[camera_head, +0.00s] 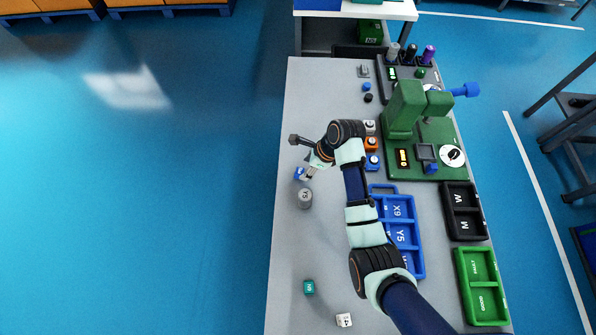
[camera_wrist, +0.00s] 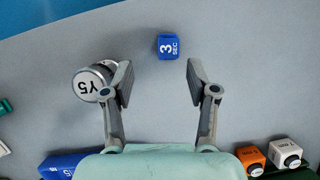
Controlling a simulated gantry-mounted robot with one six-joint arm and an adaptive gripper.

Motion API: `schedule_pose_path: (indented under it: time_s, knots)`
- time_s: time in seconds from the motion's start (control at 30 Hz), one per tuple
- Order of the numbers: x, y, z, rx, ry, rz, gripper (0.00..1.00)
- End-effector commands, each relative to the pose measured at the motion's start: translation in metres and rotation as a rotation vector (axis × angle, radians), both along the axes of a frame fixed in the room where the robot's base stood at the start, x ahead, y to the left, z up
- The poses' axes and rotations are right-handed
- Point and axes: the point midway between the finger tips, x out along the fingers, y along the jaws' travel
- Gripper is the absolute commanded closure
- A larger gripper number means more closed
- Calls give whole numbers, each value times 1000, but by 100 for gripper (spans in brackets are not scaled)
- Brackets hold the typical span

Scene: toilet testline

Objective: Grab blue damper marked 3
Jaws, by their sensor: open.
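The blue damper marked 3 (camera_wrist: 168,46) is a small blue block with a white "3" and "SEC" on its face. In the wrist view it lies on the grey table just beyond the fingertips, between their lines. In the head view the blue damper (camera_head: 299,173) shows small beside my gripper (camera_head: 308,176), which partly covers it. In the wrist view my gripper (camera_wrist: 158,82) is open and empty, with its fingers wide apart. A grey cylinder marked Y5 (camera_wrist: 90,84) stands next to the left finger; it also shows in the head view (camera_head: 305,198).
A blue tray (camera_head: 419,262) lies right of my arm, with black (camera_head: 481,228) and green (camera_head: 494,317) trays beyond. Orange (camera_head: 371,143) and blue (camera_head: 373,161) blocks stand near the green machine (camera_head: 405,108). Teal (camera_head: 309,287) and white (camera_head: 344,320) cubes lie at the front. The table's left side is mostly clear.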

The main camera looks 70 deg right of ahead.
Motion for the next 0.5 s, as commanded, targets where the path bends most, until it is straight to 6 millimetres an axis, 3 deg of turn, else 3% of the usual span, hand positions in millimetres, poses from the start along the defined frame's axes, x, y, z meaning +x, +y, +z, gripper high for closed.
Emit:
schedule_pose_path:
  time_s: [0.13, 0.5]
  knots:
    - [-1, -1, -3, 12, 2, -18, 42]
    - [12, 1, -35, 10, 3, -13, 42]
